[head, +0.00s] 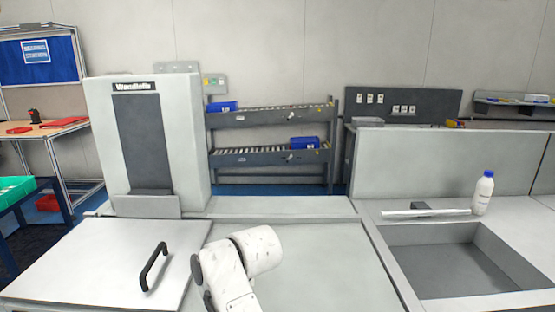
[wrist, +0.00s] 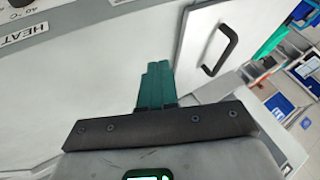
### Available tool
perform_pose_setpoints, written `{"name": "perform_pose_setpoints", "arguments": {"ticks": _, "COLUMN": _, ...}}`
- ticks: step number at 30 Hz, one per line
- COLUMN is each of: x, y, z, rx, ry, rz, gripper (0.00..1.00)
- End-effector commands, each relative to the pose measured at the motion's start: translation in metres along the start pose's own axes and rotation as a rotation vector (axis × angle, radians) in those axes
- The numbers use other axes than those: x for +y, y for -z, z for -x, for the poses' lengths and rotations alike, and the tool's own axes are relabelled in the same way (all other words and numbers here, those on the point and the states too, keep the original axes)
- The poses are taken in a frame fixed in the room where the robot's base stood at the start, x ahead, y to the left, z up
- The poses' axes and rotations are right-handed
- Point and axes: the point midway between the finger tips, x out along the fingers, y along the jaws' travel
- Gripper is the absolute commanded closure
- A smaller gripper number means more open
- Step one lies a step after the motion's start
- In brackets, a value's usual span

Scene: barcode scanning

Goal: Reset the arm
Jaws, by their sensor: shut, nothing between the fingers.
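My gripper (wrist: 156,84) shows in the wrist view as green fingers pressed together, with nothing between them. In the head view my white arm rises from the bottom edge, left of centre, over the grey worktop; the gripper's fingers cannot be made out there. In the wrist view the fingers point towards a pale machine surface, with a black handle (wrist: 220,50) on a panel to their right. I cannot tell how far the fingers are from that surface.
A panel with a black handle (head: 153,267) lies left of my arm. A tall white machine (head: 90,130) stands behind it. At right are a recessed basin (head: 450,268) and a white bottle with a blue cap (head: 483,196). Roller shelves (head: 265,157) stand behind.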

Motion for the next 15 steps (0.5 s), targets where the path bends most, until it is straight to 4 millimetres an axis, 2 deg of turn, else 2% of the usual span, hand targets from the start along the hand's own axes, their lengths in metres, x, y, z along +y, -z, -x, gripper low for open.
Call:
{"name": "perform_pose_setpoints", "arguments": {"ticks": 1, "x": 0.010, "y": -0.004, "z": -0.002, "rx": -0.003, "ry": -0.009, "rz": -0.003, "gripper": 1.00}}
{"name": "perform_pose_setpoints", "arguments": {"ticks": 10, "x": 0.053, "y": -0.029, "z": -0.005, "rx": -0.015, "ry": -0.049, "rz": -0.005, "gripper": 1.00}}
{"name": "perform_pose_setpoints", "arguments": {"ticks": 15, "x": 0.092, "y": -0.053, "z": -0.005, "rx": -0.027, "ry": -0.086, "rz": -0.009, "gripper": 1.00}}
